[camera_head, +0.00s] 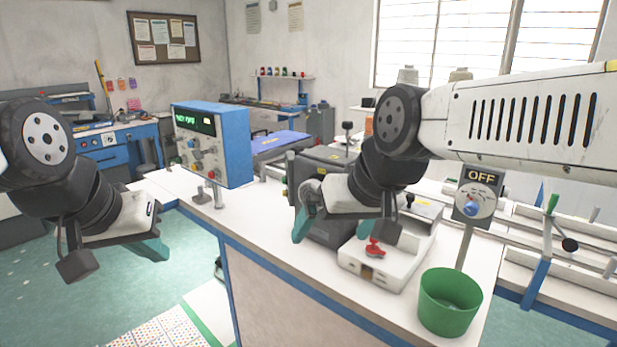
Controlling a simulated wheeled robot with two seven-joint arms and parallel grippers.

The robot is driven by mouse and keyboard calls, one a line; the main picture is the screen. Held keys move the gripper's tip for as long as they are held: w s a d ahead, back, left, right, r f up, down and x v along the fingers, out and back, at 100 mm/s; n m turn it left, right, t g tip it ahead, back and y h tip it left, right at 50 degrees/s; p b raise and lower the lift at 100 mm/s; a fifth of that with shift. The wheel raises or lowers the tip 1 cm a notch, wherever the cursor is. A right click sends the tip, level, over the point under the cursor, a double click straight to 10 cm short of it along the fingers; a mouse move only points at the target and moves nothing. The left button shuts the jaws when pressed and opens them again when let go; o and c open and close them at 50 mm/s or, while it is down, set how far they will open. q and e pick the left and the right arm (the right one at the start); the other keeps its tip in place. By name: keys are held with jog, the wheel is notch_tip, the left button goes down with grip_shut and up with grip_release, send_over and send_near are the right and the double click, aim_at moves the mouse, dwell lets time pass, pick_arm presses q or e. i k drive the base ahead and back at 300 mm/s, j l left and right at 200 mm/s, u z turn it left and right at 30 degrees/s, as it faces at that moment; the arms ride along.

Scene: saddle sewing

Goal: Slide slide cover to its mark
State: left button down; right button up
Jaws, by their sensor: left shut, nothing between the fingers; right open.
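A low white box (408,262) stands on the white table, with a red knob (375,249) near its front and a dark knob on its top. A lid-like top part shows on it, but I cannot tell for certain whether this is the slide cover, and no mark can be made out. My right gripper (335,226) is open, with its teal fingers apart, in front of a dark machine and at the left of the white box. My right arm hides part of both. My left gripper (152,249) is shut and empty, out over the floor left of the table.
A green bin (449,302) stands at the table's front right. Behind it is a dial sign (478,193) reading OFF. A blue control box (212,146) with a green display stands at the table's left. Bare tabletop (255,213) lies between that box and my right gripper.

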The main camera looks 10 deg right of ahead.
aim_at(433, 210)
jog(key=z, duration=1.25)
jog(key=j+z, duration=0.25)
jog(key=z, duration=0.15)
jog(key=k+j+z, duration=0.15)
jog(key=z, duration=0.25)
jog(key=k+j+z, duration=0.1)
jog(key=j+z, duration=0.25)
jog(key=k+z, duration=0.15)
jog(key=z, duration=0.25)
jog(key=j, duration=0.15)
